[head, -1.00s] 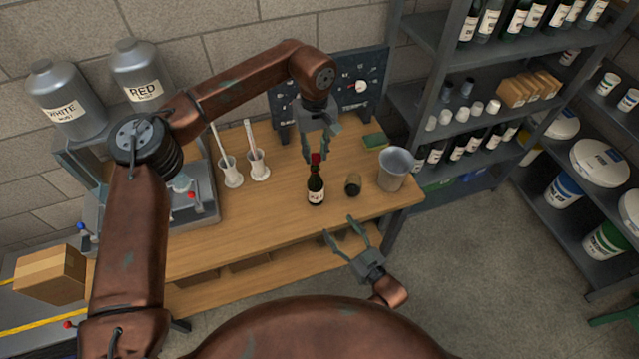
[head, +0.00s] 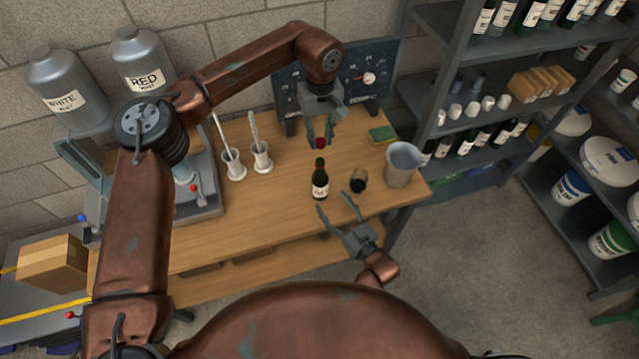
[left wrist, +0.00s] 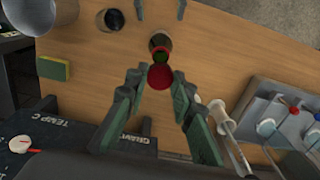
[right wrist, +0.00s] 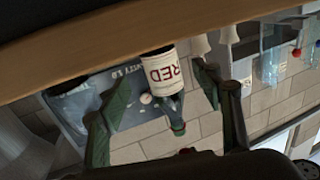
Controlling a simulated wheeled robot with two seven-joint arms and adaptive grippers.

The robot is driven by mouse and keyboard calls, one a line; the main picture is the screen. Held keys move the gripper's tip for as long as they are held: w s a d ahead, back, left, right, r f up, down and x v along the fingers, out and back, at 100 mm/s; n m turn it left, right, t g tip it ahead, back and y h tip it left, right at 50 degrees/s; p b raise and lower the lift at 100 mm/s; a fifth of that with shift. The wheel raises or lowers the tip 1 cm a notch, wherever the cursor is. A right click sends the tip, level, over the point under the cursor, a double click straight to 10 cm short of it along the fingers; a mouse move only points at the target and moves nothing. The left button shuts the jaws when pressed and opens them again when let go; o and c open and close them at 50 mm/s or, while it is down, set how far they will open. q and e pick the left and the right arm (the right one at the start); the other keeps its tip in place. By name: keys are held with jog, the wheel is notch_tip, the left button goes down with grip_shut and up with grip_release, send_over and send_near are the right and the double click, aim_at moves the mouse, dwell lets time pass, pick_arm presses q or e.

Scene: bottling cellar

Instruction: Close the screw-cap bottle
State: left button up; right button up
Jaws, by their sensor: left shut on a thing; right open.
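The dark green wine bottle (head: 320,187) stands upright on the wooden bench, its neck uncovered. Its "RED" label (right wrist: 163,72) shows in the right wrist view, which sees it upside down. My left gripper (head: 320,142) is shut on the red cap (left wrist: 160,76) and holds it above the bottle's mouth, with a gap between them. The green mouth (left wrist: 160,53) shows just past the cap in the left wrist view. My right gripper (head: 336,205) is open and empty at the front of the bottle, low down. Whether its fingers flank the bottle is unclear.
A small dark cup (head: 358,180) stands close right of the bottle. A grey bucket (head: 402,163) and a green-yellow sponge (head: 382,134) are further right. White cylinder holders (head: 261,157) stand left, a gauge panel (head: 366,85) behind. The bench (head: 260,207) is clear front left.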

aim_at(325, 193)
jog(key=x, duration=0.8)
grip_shut()
dwell(0.7)
